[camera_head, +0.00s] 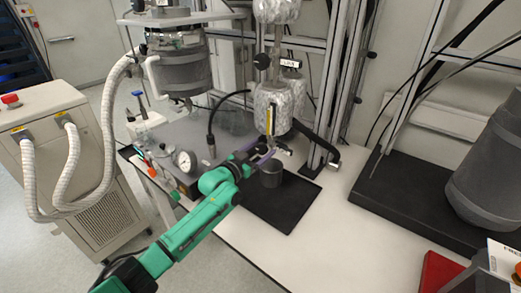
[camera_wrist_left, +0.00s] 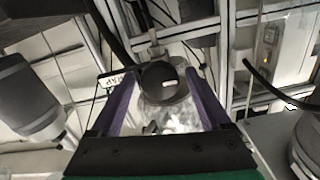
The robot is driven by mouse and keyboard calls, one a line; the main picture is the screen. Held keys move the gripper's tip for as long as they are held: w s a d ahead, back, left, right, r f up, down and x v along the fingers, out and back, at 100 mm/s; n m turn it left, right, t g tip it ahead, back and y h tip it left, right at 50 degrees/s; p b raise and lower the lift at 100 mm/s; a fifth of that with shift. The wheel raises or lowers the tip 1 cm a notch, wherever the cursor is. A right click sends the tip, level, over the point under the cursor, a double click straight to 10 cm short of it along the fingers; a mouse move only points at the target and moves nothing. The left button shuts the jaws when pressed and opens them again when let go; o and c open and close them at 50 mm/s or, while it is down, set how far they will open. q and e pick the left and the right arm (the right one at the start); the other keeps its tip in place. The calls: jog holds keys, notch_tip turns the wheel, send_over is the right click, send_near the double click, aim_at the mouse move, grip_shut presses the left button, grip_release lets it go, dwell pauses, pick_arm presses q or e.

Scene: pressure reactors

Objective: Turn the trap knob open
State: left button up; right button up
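The trap knob (camera_head: 262,61) is black and sits on the vertical line between two foil-wrapped sections, left of a small TRAP label (camera_head: 290,63). In the left wrist view a dark round shape that looks like the knob (camera_wrist_left: 156,74) lies between the purple fingers, with the label (camera_wrist_left: 113,80) to its left. My left gripper (camera_head: 264,156) is open, with its fingers apart. In the head view it shows well below the knob, by the lower foil-wrapped section (camera_head: 271,108). I see no contact with the knob; depth is hard to judge. My right gripper is not in view.
A dark cup (camera_head: 270,174) stands on a black mat (camera_head: 285,208) beside my left gripper. A pressure gauge (camera_head: 184,161) and a black cable (camera_head: 211,128) are to the left. Metal frame posts (camera_head: 327,85) stand right of the foil-wrapped line.

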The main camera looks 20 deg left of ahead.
pick_arm(q)
grip_shut()
jog(key=shift+n, duration=0.4)
jog(key=n+b, duration=0.1)
jog(key=n, duration=0.7)
jog(key=shift+b, duration=0.35)
jog(key=n, duration=0.4)
jog(key=shift+a+n, duration=0.1)
jog(key=shift+n, duration=0.2)
jog(key=n, duration=0.4)
jog(key=shift+f+n+p, duration=0.1)
jog(key=shift+n+p, duration=0.2)
jog(key=shift+p, duration=0.1)
